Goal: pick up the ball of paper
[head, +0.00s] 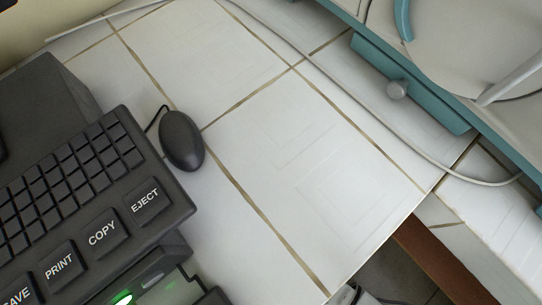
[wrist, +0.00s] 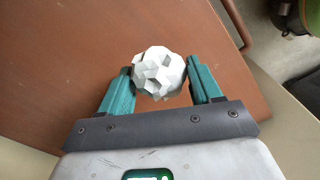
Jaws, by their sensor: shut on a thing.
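The ball of paper (wrist: 158,72) is white, crumpled and faceted. It shows in the wrist view, between the two teal fingers of my gripper (wrist: 160,82). My gripper is shut on the ball, with a finger at its left and right sides. Below the ball in the wrist view is a brown board surface (wrist: 60,65); I cannot tell whether the ball touches it. Neither the ball nor the gripper fingers can be made out in the head view.
The head view shows a white tiled top (head: 300,150) with a black mouse (head: 182,140), a dark keyboard device (head: 80,200) at left and a teal-trimmed machine (head: 410,85) at upper right. A cable (head: 390,145) crosses the tiles. The tiled middle is clear.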

